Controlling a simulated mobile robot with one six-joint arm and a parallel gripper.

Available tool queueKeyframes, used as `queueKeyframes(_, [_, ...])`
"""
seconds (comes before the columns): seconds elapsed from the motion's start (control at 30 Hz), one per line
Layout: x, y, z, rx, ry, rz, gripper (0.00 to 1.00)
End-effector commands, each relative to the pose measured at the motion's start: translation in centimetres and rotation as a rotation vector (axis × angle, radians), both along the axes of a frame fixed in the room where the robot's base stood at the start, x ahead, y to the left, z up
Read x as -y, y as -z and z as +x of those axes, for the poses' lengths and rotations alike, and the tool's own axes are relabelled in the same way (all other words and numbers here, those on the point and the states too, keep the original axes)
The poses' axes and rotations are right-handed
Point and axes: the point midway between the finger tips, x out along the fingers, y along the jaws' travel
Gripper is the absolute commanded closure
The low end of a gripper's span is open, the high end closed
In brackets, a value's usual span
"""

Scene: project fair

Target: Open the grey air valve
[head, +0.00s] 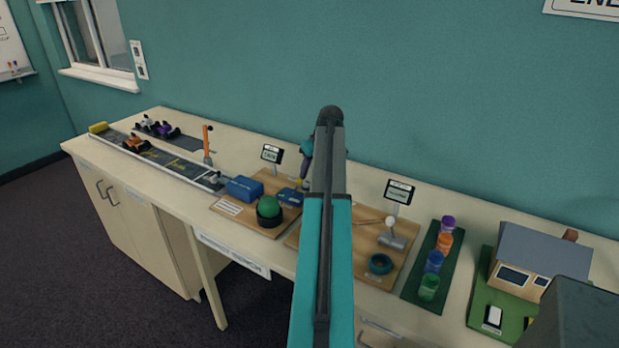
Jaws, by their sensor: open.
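I cannot make out the grey air valve for certain in the head view. My raised arm covers the middle of the bench and may hide it. My gripper (303,172) shows only partly, just left of my arm, pointing down over the back of the left wooden board (245,224). Its jaws are open, but the fingertips are too small and blurred to tell apart. A small yellowish part (297,183) lies just below it. On that board are a blue box (244,189), a smaller blue part (290,197) and a green dome button (268,207) on a black base.
A second board, right of my arm, carries a grey T-shaped piece (393,240) and a teal ring (380,264). Further right are several coloured cups (433,262) and a model house (530,268). At left is a toy car track (160,160). Small signs (271,154) stand behind the boards.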

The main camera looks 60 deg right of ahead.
Motion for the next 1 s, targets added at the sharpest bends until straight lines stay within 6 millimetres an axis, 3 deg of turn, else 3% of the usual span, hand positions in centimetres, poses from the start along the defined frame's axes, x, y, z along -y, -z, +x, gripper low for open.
queueKeyframes(0.53, [-1.0,-6.6,-2.5,0.002,0.001,-0.003,0.56])
queueKeyframes(1.0, [-1.2,-8.0,-3.1,0.002,0.0,-0.002,0.56])
